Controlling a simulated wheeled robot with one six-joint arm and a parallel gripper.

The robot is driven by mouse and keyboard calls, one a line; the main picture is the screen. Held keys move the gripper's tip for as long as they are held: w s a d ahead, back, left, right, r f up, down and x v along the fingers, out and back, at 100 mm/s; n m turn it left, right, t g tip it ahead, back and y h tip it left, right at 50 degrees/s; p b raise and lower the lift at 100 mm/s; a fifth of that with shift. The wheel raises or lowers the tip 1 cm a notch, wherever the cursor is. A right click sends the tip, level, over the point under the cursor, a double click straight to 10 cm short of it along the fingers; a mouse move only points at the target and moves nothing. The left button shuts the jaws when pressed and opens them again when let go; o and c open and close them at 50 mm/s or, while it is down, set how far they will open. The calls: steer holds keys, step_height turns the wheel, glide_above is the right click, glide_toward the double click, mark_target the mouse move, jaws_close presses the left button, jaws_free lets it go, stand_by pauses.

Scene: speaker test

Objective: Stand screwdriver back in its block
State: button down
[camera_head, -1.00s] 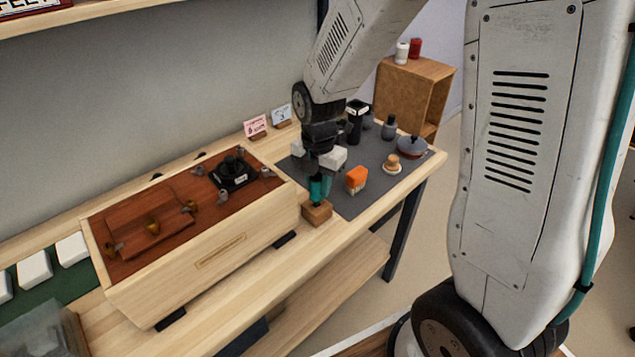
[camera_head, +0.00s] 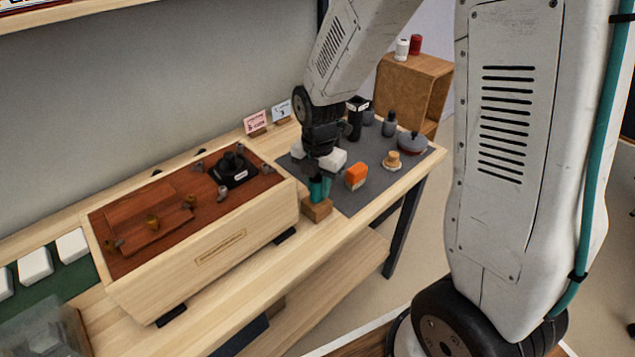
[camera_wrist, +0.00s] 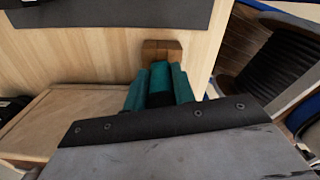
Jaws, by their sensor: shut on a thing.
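The screwdriver (camera_wrist: 160,83) shows only its teal handle, held between the teal pads of my gripper (camera_wrist: 158,90). In the head view my gripper (camera_head: 319,188) points down over the small wooden block (camera_head: 317,209), which stands near the bench's front edge, right of the wooden speaker box. The wrist view shows the block (camera_wrist: 161,49) just beyond the fingertips. The screwdriver's shaft is hidden, and I cannot tell how deep it sits in the block.
The speaker box (camera_head: 222,250) with its brown top stands left of the block. A grey mat (camera_head: 375,190) lies to the right, with an orange-topped thing (camera_head: 356,176), a tan round piece (camera_head: 392,160) and a lidded pot (camera_head: 411,143). Bare bench lies in front of the block.

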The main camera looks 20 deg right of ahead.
steer(key=c, duration=1.1)
jaws_free()
step_height(320, 180, up, 8)
steer(key=shift+f, duration=0.1)
steer(key=shift+s+m, duration=0.15)
steer(key=shift+m, duration=0.65)
steer(key=s+r+m, duration=0.4)
steer(key=s+m, duration=0.3)
steer(key=s+d+r+m+t, duration=0.1)
steer(key=s+r+m, duration=0.3)
steer(key=s+m, duration=0.3)
steer(key=s+d+r+m, duration=0.1)
steer(key=s+r+m, duration=0.3)
steer(key=s+m, duration=0.4)
steer(key=shift+s+d+r+m, duration=0.1)
steer(key=shift+d+r+m, duration=0.05)
steer(key=shift+r+m, duration=0.3)
